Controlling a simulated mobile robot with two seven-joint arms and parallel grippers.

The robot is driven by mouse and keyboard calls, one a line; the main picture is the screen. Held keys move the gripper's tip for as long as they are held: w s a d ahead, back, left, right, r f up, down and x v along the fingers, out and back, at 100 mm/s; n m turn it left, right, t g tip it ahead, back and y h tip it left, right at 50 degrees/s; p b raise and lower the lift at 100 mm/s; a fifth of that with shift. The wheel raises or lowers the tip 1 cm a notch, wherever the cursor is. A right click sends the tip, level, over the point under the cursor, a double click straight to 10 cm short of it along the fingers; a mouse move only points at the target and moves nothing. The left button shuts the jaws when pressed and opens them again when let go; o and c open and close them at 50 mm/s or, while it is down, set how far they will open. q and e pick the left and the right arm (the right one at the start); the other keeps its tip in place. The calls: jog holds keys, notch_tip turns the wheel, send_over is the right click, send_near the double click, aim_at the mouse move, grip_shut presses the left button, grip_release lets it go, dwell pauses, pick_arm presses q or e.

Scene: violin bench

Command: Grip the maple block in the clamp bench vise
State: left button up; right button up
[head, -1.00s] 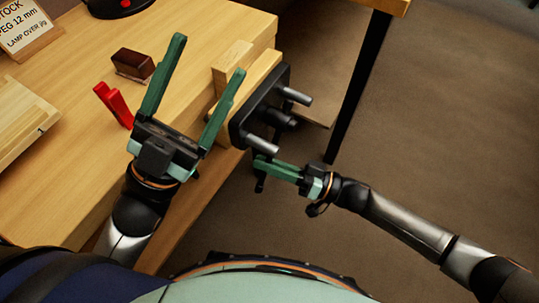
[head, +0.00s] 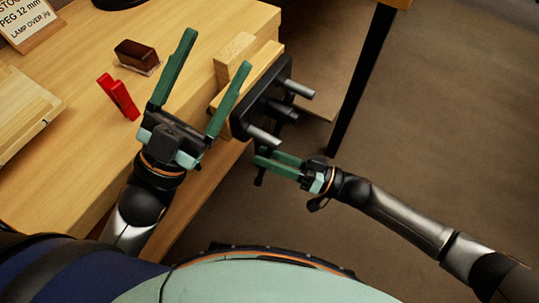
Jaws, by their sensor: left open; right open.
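The clamp bench vise (head: 267,97) is on the bench's right edge, with a pale wooden jaw facing, a black front plate and metal rods. A pale wooden block (head: 235,50), which looks like the maple block, stands at the bench edge against the wooden facing; whether it is pinched is unclear. My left gripper (head: 217,50) is open and empty over the bench edge. Its right finger crosses in front of the vise's wooden jaw and hides part of it. My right gripper (head: 260,158) is open below the vise plate, by the dark handle (head: 259,178), which it partly hides; contact is unclear.
On the bench (head: 90,160) lie a red clip-like object (head: 118,97), a dark brown block (head: 136,56) and a pale wooden board (head: 22,110). A sign (head: 27,22) stands at the back left. Open floor (head: 440,110) lies to the right, beyond a black table leg (head: 360,85).

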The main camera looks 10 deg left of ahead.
pick_arm(q)
jog(key=w+f+n+y+p, duration=0.1)
jog(key=w+f+n+y, duration=0.2)
jog(key=f+y, duration=0.1)
jog(key=shift+w+a+f+g, duration=0.2)
jog(key=shift+a+f+g, duration=0.1)
jog(key=shift+f+g, duration=0.15)
pick_arm(e)
jog(key=v, duration=1.2)
jog(key=shift+d, duration=0.3)
